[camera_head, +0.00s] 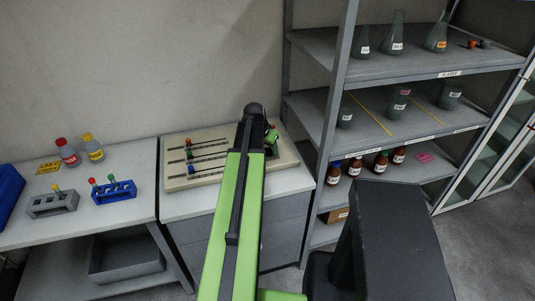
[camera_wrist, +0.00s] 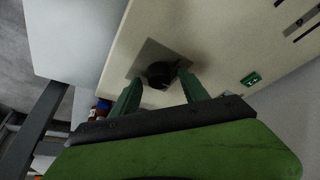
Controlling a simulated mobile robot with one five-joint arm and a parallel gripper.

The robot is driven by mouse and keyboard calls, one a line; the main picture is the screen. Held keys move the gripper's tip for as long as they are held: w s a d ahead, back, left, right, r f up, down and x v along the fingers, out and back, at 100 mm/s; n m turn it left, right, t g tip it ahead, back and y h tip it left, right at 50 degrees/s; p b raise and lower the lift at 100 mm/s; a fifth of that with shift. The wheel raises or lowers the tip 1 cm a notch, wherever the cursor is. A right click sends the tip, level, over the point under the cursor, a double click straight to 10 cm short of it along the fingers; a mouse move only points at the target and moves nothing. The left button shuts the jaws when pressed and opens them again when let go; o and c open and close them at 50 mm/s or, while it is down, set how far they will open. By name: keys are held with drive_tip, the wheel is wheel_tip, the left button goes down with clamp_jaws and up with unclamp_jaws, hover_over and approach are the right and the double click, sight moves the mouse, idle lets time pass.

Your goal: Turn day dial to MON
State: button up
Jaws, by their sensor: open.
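A dark round dial (camera_wrist: 160,72) sits on a grey square plate (camera_wrist: 150,54) on the beige panel (camera_wrist: 222,30) in the wrist view. Its markings and pointer are not readable, so I cannot tell its setting. My gripper (camera_wrist: 161,80) is open, with one green finger on either side of the dial. I cannot tell whether the fingers touch it. In the head view the beige panel (camera_head: 176,182) lies on the bench, and my arm reaches over its right end. The dial is not distinguishable there.
A small green switch (camera_wrist: 251,79) and dark slots lie on the panel beside the dial. The bench (camera_head: 185,207) holds the panel. A shelf rack (camera_head: 342,75) with flasks and bottles stands close on the right. A blue tube rack (camera_head: 114,190) stands left.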

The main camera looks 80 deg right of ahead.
drive_tip(key=shift+c, duration=0.3)
clamp_jaws()
drive_tip(key=n+t, duration=0.1)
drive_tip(key=n, duration=0.2)
drive_tip(key=n+t, duration=0.1)
drive_tip(key=n, duration=0.2)
drive_tip(key=shift+s+n+t, duration=0.2)
drive_tip(key=shift+n+t, duration=0.1)
drive_tip(key=n+t, duration=0.1)
drive_tip(key=n, duration=0.4)
drive_tip(key=shift+s+t+y, duration=0.1)
drive_tip(key=shift+t+y, duration=0.3)
drive_tip(key=shift+n, duration=0.3)
